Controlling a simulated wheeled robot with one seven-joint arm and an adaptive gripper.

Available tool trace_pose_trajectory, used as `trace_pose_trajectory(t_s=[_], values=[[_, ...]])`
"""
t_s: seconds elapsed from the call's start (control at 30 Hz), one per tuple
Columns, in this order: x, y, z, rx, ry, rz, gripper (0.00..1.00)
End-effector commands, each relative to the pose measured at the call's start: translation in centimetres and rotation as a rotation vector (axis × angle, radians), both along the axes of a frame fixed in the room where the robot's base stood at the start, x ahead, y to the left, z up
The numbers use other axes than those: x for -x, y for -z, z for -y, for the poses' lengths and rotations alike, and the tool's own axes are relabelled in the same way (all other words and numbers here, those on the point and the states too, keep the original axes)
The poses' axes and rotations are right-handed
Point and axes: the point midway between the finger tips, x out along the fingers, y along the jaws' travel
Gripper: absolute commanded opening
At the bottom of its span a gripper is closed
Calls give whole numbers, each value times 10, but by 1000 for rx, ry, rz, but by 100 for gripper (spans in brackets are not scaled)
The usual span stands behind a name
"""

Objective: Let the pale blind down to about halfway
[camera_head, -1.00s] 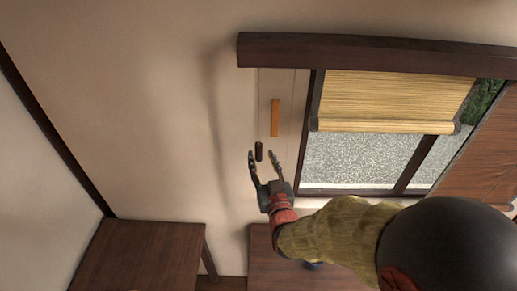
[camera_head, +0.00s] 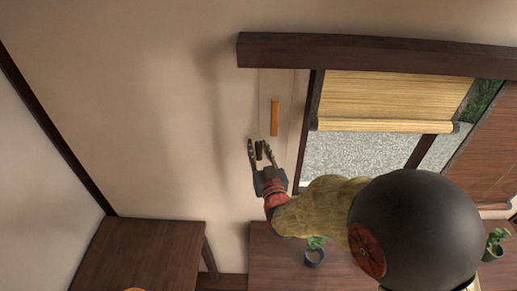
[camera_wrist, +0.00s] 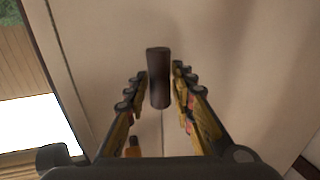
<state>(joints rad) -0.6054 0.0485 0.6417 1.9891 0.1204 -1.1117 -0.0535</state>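The pale blind (camera_head: 390,97) hangs over the upper part of the window, with its bottom roll (camera_head: 385,126) level and bare glass below. It also shows at the left edge of the wrist view (camera_wrist: 17,60). A small dark cylindrical pull (camera_wrist: 159,78) is in front of the wall left of the window. An orange pull (camera_head: 274,117) hangs just above it in the head view. My gripper (camera_head: 259,146) is open, with its fingers on either side of the dark pull. In the wrist view (camera_wrist: 160,80) narrow gaps show beside the pull.
A dark wooden beam (camera_head: 380,52) runs above the window. A dark table (camera_head: 140,255) stands at lower left. A potted plant (camera_head: 314,255) stands on another surface below my arm, and another plant (camera_head: 494,243) is at right. The wall on the left is bare.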

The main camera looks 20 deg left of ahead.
Motion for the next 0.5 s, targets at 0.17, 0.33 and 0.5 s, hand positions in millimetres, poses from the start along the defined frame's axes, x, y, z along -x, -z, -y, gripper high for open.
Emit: trace_pose_trajectory(t_s=[0.17,0.33,0.5], values=[[0,0,0,0,0,0,13],[0,0,0,0,0,0,3],[0,0,0,0,0,0,0]])
